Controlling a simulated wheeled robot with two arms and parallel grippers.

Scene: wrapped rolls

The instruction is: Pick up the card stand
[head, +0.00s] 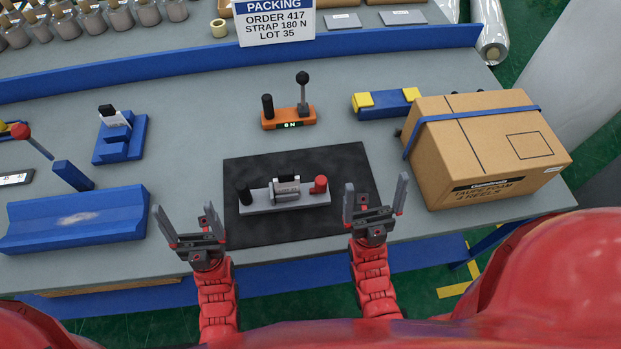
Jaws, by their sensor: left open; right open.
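A small blue stepped stand (121,146) with a white card leaning in it and a black piece at its top sits left of centre on the grey bench. I take it for the card stand. My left gripper (182,215) is open and empty near the bench's front edge, nearer to me and to the right of the stand. My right gripper (374,197) is open and empty at the right front of the black mat (250,170), far from the stand. Neither gripper touches the stand.
A grey device (262,200) with black and red knobs lies on the mat between my grippers. A blue trough (75,220) lies front left, and an orange lever unit (287,121) stands behind the mat. A cardboard box (480,145) is at right. A packing sign (273,20) stands at the back.

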